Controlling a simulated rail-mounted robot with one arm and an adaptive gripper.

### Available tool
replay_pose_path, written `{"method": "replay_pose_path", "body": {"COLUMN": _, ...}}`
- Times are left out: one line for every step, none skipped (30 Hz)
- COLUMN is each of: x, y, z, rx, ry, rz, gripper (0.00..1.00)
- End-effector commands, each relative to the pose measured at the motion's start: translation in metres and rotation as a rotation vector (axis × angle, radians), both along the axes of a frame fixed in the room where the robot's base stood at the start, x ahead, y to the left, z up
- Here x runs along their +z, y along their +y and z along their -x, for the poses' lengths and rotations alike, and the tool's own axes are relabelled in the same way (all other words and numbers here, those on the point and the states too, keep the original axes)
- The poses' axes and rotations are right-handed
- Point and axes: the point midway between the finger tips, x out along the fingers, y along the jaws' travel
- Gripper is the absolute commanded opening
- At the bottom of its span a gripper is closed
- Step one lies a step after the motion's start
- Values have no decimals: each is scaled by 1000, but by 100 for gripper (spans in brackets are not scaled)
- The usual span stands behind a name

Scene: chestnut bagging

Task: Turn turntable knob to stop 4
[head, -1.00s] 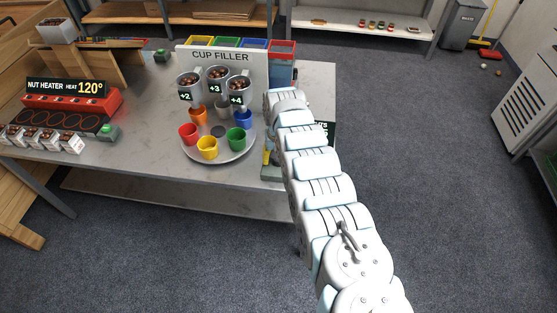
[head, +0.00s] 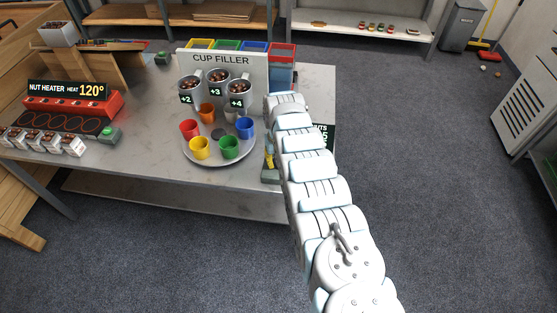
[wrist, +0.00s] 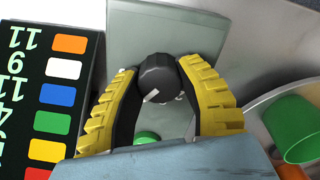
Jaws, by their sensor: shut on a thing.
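The dark round knob (wrist: 158,78) sits on a grey-green housing (wrist: 125,22) in the wrist view. A short white mark on the knob points down and to the left. My gripper (wrist: 160,75) is shut on the knob, with a yellow, black-lined finger on each side. The turntable (head: 220,161) carries orange, white, blue, green, yellow and red cups. The green cup (head: 229,147) is at the front, the yellow cup (head: 199,147) front left and the blue cup (head: 246,129) at right. No stop numbers are readable around the knob. My arm hides much of the housing in the head view.
The cup filler board (head: 222,58) stands behind the turntable with nut hoppers marked +2, +3 and +4. A black sign (wrist: 50,80) with coloured squares is beside the knob. A green button (wrist: 147,138) lies below it. The nut heater (head: 72,105) is at left.

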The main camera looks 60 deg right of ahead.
Motion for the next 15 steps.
{"method": "replay_pose_path", "body": {"x": 0, "y": 1, "z": 0, "rx": 32, "ry": 1, "rz": -1, "gripper": 2}}
{"method": "replay_pose_path", "body": {"x": 0, "y": 1, "z": 0, "rx": 52, "ry": 1, "rz": -1, "gripper": 2}}
{"method": "replay_pose_path", "body": {"x": 0, "y": 1, "z": 0, "rx": 81, "ry": 0, "rz": -1, "gripper": 2}}
{"method": "replay_pose_path", "body": {"x": 0, "y": 1, "z": 0, "rx": 102, "ry": 1, "rz": -2, "gripper": 2}}
{"method": "replay_pose_path", "body": {"x": -1, "y": 1, "z": -1, "rx": 123, "ry": 1, "rz": -2, "gripper": 2}}
{"method": "replay_pose_path", "body": {"x": -1, "y": 1, "z": 0, "rx": 150, "ry": 0, "rz": -1, "gripper": 2}}
{"method": "replay_pose_path", "body": {"x": -1, "y": 1, "z": 0, "rx": 169, "ry": 1, "rz": -2, "gripper": 2}}
{"method": "replay_pose_path", "body": {"x": -1, "y": 1, "z": 0, "rx": 186, "ry": 0, "rz": -1, "gripper": 2}}
{"method": "replay_pose_path", "body": {"x": -1, "y": 1, "z": 0, "rx": 209, "ry": 1, "rz": -2, "gripper": 2}}
{"method": "replay_pose_path", "body": {"x": -1, "y": 1, "z": 0, "rx": 226, "ry": 0, "rz": -1, "gripper": 2}}
{"method": "replay_pose_path", "body": {"x": -1, "y": 1, "z": 0, "rx": 241, "ry": 0, "rz": -1, "gripper": 2}}
{"method": "replay_pose_path", "body": {"x": -1, "y": 1, "z": 0, "rx": 260, "ry": 0, "rz": -1, "gripper": 2}}
{"method": "replay_pose_path", "body": {"x": -1, "y": 1, "z": 0, "rx": 273, "ry": 0, "rz": -1, "gripper": 2}}
{"method": "replay_pose_path", "body": {"x": -1, "y": 1, "z": 0, "rx": 286, "ry": 0, "rz": -1, "gripper": 2}}
{"method": "replay_pose_path", "body": {"x": -1, "y": 1, "z": 0, "rx": 300, "ry": 0, "rz": -1, "gripper": 2}}
